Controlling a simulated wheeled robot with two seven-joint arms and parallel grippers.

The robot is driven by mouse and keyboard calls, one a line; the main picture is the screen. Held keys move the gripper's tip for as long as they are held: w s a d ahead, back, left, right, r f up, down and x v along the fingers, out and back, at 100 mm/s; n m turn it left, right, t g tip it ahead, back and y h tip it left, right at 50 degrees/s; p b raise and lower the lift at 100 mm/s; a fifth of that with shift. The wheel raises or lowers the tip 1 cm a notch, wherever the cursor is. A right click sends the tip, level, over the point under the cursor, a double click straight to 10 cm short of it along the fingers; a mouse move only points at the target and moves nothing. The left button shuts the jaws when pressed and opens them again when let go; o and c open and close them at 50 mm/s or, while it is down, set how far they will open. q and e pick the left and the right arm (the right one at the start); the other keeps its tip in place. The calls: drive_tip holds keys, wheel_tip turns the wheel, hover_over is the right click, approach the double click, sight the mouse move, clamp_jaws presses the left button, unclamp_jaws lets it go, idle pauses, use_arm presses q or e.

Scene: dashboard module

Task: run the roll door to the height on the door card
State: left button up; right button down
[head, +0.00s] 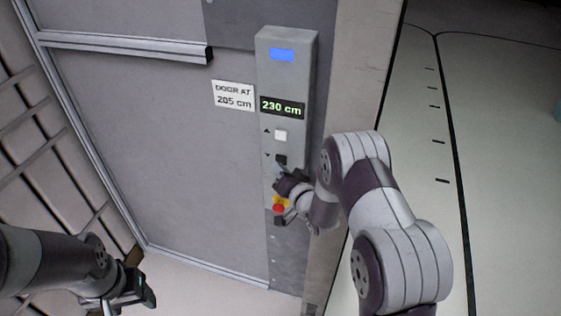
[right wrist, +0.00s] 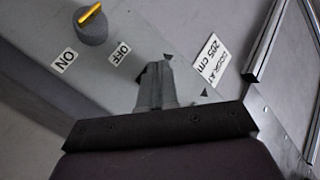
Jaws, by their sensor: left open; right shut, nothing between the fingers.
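The grey control box (head: 294,75) stands on the wall, with a lit display (head: 282,107) reading 230 cm. The door card (head: 234,96) left of it reads DOOR AT 205 cm; it also shows in the right wrist view (right wrist: 210,58). Below the display are a white button (head: 281,135) by an up arrow and a dark button (head: 280,159) by a down arrow. My right gripper (head: 278,171) is shut and empty at the dark button; contact is unclear. Its fingers (right wrist: 155,85) hide the buttons in the wrist view. My left gripper (head: 146,290) is open, low at left, away from the box.
A red button with yellow (head: 279,207) sits below my right gripper. A knob with a yellow pointer (right wrist: 92,22) stands near ON and OFF labels. A blue panel (head: 282,54) tops the box. A pale post (head: 362,75) stands right of it; slatted surfaces (head: 40,130) are at far left.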

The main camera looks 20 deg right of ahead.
drive_tip(key=shift+w+d, duration=0.2)
drive_tip(key=shift+w, duration=0.15)
idle(1.2)
drive_tip(key=shift+s, duration=0.1)
idle(1.5)
drive_tip(key=shift+s+a, duration=0.45)
drive_tip(key=shift+s, duration=0.15)
drive_tip(key=s+a, duration=0.1)
drive_tip(key=s, duration=0.1)
drive_tip(key=s+a, duration=0.1)
drive_tip(key=s, duration=0.1)
drive_tip(key=shift+a, duration=0.4)
